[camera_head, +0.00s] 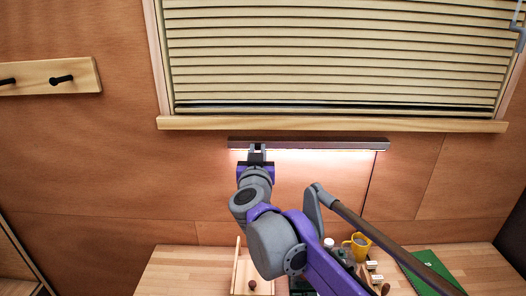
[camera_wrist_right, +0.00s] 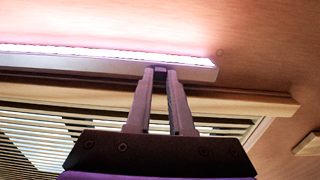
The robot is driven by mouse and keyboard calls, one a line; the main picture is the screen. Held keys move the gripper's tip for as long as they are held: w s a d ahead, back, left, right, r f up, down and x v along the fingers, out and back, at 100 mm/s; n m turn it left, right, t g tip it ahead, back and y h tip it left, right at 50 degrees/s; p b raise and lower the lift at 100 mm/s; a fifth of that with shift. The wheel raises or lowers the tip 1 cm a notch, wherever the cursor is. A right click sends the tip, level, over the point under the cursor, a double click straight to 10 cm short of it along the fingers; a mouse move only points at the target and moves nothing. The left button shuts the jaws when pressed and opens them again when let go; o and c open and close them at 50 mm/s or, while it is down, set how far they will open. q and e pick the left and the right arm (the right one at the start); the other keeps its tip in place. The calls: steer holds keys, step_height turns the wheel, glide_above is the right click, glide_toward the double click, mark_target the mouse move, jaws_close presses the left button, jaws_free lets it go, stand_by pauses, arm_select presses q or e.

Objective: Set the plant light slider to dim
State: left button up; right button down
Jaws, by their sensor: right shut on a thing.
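The plant light (camera_head: 320,143) is a long dark bar on the wall under the window, glowing pinkish white along its underside. It also shows in the right wrist view as a grey bar with a bright strip (camera_wrist_right: 100,60). My right gripper (camera_head: 257,150) is at the bar's left part in the head view. In the right wrist view its two fingers (camera_wrist_right: 160,72) are shut on a small slider knob (camera_wrist_right: 160,70) on the bar's face, near one end. The fingers mostly hide the knob. My left gripper is not in view.
A window with blinds (camera_head: 340,55) and a wooden sill (camera_head: 330,124) sits just above the light. Below is a wooden counter (camera_head: 180,270) with a yellow mug (camera_head: 360,243), a green book (camera_head: 432,272) and a wooden tray (camera_head: 240,270). A peg rail (camera_head: 50,77) hangs at left.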

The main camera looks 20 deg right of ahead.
steer(key=shift+w+a, duration=0.15)
steer(key=shift+a, duration=0.4)
steer(key=shift+w+a, duration=0.15)
steer(key=shift+a, duration=0.35)
steer(key=c, duration=0.8)
jaws_free()
steer(key=shift+d, duration=0.1)
steer(key=shift+s, duration=0.1)
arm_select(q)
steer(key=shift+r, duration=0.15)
arm_select(e)
steer(key=v, duration=1)
steer(key=shift+s, duration=0.35)
steer(key=shift+r, duration=0.1)
